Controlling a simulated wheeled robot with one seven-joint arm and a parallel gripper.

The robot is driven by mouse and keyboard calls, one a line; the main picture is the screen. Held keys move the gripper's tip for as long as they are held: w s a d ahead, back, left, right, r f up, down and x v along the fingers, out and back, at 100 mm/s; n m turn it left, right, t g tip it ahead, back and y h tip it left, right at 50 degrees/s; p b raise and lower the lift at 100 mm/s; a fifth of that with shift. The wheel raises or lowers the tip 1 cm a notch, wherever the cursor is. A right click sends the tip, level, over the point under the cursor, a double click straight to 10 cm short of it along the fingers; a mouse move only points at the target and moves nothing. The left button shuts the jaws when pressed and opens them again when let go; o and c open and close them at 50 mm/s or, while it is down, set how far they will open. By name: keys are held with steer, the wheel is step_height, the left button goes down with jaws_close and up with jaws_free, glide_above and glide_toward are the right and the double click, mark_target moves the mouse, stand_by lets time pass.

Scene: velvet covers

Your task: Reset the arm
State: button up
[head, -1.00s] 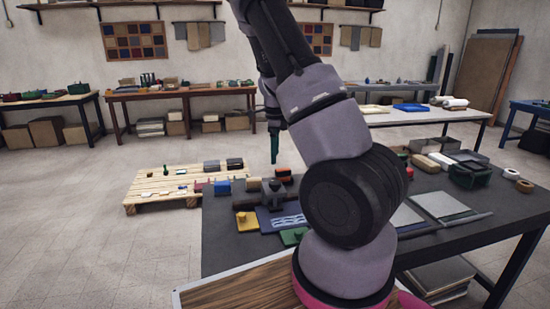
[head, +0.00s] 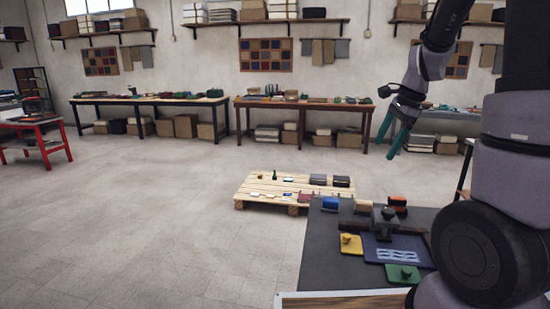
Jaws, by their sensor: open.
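My gripper (head: 393,130) is at the upper right of the head view, at the end of my arm. Its two teal fingers point down and stand apart, with nothing seen between them. It hangs in the air above the dark table (head: 320,252), clear of the things on it. My arm rises along the right edge and hides the right part of that table.
The dark table bears a yellow block (head: 351,244), a green piece (head: 402,274), a blue mat (head: 382,252) and small boxes. A low wooden pallet (head: 262,196) with small items stands behind it. Workbenches (head: 150,100) line the wall. The floor at left (head: 150,220) is free.

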steer(key=s+a+r+n+t, duration=0.2)
steer(key=s+r+n, duration=0.4)
steer(key=s, duration=0.3)
steer(key=s+a+r+n+t, duration=0.2)
steer(key=s+a+r+n, duration=0.2)
steer(key=s+r+n, duration=0.3)
steer(key=shift+s+a+r+t+h, duration=0.3)
steer(key=shift+s+r+t+h, duration=0.15)
steer(key=shift+s, duration=0.55)
